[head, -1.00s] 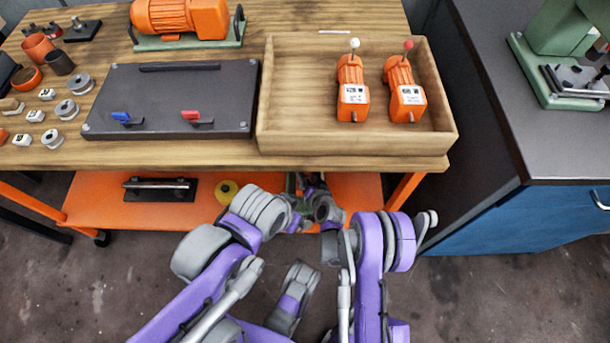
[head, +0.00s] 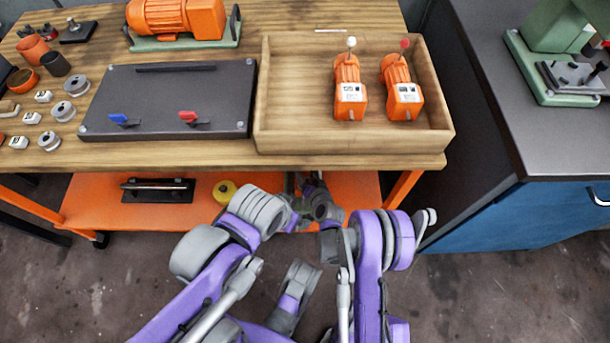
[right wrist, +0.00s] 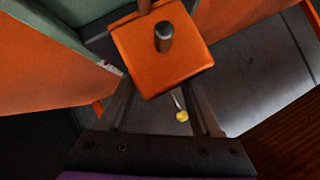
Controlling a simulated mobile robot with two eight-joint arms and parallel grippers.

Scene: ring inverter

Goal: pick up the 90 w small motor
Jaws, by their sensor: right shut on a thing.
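In the right wrist view my right gripper (right wrist: 165,104) is shut on an orange motor (right wrist: 165,62) with a grey shaft facing the camera. A yellow-tipped stem (right wrist: 182,115) shows between the fingers beyond it. No wattage label is visible on this motor. In the head view the right arm reaches toward the table's front edge, and the held motor cannot be made out. The left arm shows, but its gripper cannot be made out. Two other orange motors lie in the wooden tray, one with a white knob (head: 350,92) and one with a red knob (head: 402,92).
The wooden tray (head: 285,142) stands at the table's right, with its left half bare. A dark plate (head: 165,95) with blue and red levers lies beside it. A larger orange motor (head: 178,18) stands behind. A blue cabinet (head: 540,215) with a green machine stands at right.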

